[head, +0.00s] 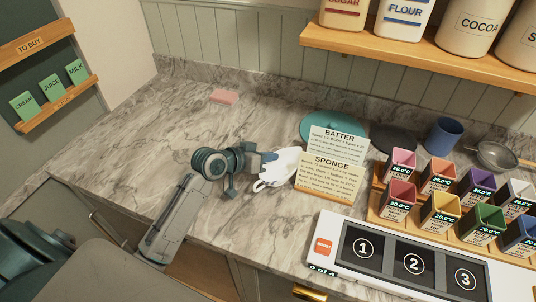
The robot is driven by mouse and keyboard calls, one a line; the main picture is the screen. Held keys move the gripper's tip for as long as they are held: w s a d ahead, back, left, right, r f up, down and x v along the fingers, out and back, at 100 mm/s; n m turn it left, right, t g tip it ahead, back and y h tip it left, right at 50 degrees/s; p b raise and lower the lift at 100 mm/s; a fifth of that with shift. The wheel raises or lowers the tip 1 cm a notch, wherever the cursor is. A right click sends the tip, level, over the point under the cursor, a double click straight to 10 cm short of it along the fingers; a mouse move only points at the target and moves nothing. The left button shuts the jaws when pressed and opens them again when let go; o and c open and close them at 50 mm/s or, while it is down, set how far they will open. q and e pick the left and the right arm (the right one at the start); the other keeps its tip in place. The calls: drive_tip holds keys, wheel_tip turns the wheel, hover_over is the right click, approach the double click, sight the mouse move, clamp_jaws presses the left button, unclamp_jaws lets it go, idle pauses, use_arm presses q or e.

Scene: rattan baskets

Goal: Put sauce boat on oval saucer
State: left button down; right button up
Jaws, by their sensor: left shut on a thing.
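The white sauce boat (283,166) is at the middle of the counter, left of the recipe cards. Its looped handle shows at its lower left. My left gripper (262,162) comes in from the left and is shut on the sauce boat; its fingers hide part of it. I cannot tell whether the sauce boat touches the counter. I cannot make out an oval saucer; one may be hidden under the sauce boat or behind the cards. My right gripper is not in view.
The sponge card (326,178) and batter card (338,146) stand close right of the sauce boat. Behind them are a teal round item (318,124) and a blue cup (443,136). Colored boxes (441,211) and a numbered panel (408,262) fill the right. The left counter is mostly clear.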

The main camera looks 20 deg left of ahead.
use_arm(q)
drive_tip(key=shift+f, duration=0.1)
drive_tip(key=shift+f, duration=0.1)
drive_tip(key=c, duration=1.6)
unclamp_jaws()
